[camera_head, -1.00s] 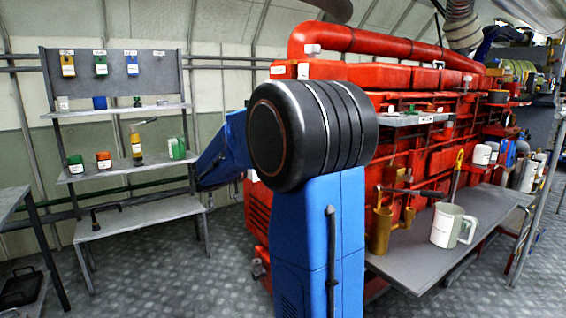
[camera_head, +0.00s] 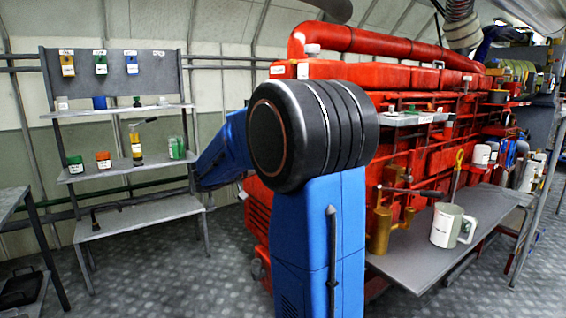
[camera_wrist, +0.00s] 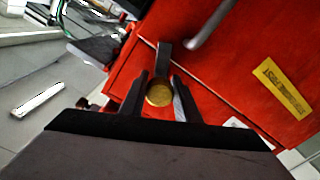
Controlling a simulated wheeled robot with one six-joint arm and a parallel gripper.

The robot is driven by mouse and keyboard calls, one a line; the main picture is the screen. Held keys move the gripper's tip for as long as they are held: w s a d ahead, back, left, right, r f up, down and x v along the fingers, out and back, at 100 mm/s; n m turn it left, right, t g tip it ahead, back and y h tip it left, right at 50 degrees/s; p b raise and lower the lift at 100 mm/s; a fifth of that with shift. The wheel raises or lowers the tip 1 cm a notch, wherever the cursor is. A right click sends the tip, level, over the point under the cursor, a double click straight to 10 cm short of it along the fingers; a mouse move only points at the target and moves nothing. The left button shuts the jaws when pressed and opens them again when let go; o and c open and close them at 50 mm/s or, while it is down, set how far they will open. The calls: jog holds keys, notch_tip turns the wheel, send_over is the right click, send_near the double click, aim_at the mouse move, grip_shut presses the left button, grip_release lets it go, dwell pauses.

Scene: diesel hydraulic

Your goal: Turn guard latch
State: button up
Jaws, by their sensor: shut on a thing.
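In the wrist view, my gripper (camera_wrist: 160,78) has one dark finger on each side of the guard latch, and is shut on it. The latch shows as a dark grey lever (camera_wrist: 164,56) pointing away from me, with a round brass boss (camera_wrist: 159,95) between my fingers. It sits against a red panel (camera_wrist: 225,75) of the engine. In the head view, my blue arm stands in front of the engine; I cannot make out the gripper or the latch there.
A yellow label (camera_wrist: 283,88) is on the red panel. A grey bent bar (camera_wrist: 208,25) runs near the latch. In the head view, a shelf rack (camera_head: 120,185) stands left, and a grey bench (camera_head: 400,268) with a white mug (camera_head: 447,226) and brass item (camera_head: 380,232) stands right.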

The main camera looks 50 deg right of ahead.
jog(key=n, duration=1.2)
jog(key=shift+r, duration=0.15)
jog(key=shift+n, duration=0.4)
jog(key=o, duration=1)
jog(key=shift+o, duration=0.2)
jog(key=shift+a, duration=0.1)
jog(key=v, duration=1.7)
jog(key=shift+a, duration=0.15)
jog(key=shift+w, duration=0.1)
